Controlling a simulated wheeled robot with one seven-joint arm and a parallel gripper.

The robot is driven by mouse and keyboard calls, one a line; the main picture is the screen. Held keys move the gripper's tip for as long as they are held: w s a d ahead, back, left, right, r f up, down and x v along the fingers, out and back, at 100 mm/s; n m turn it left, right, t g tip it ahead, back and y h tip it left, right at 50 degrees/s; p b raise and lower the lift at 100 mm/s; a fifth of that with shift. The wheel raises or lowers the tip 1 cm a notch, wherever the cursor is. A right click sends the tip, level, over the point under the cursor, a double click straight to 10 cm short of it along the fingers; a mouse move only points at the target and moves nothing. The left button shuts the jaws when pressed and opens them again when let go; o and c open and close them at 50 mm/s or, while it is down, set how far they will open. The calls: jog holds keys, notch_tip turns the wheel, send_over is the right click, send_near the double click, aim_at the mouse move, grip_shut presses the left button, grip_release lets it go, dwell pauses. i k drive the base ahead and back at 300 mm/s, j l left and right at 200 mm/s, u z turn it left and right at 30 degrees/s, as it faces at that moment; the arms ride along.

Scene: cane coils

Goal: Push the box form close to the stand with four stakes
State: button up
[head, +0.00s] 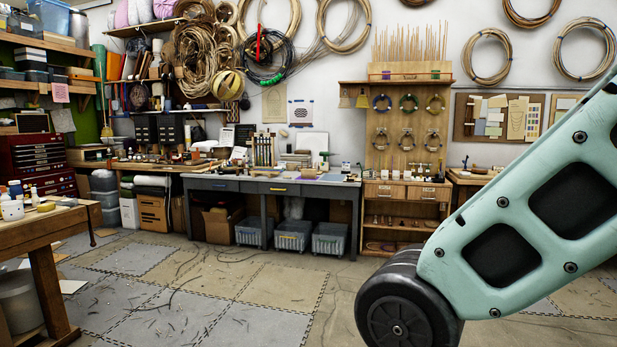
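A small stand with upright stakes (263,150) is on the grey workbench (272,185) against the far wall. It is too small to count its stakes surely. I cannot pick out the box form for certain among the small items on the benches. My gripper is outside the view. Only a pale green link of my arm with a black joint shows, large, at the right.
A wooden table (45,222) stands close at the left. Grey bins (293,235) sit under the far workbench. A wooden shelf unit (408,190) stands right of it. The tiled floor (215,290) between is open, with scattered cane scraps.

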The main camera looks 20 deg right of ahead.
aim_at(306, 172)
jog(key=i+l+z, duration=0.3)
jog(key=i, duration=0.6)
jog(key=i+z, duration=0.25)
jog(key=i, duration=4.6)
jog(key=i+l+u, duration=0.2)
jog(key=i+u, duration=0.3)
jog(key=i, duration=0.25)
jog(key=i+l+u, duration=0.45)
jog(key=i, duration=0.25)
jog(key=i+l+u, duration=0.5)
jog(key=l, duration=0.3)
jog(key=i+j, duration=0.05)
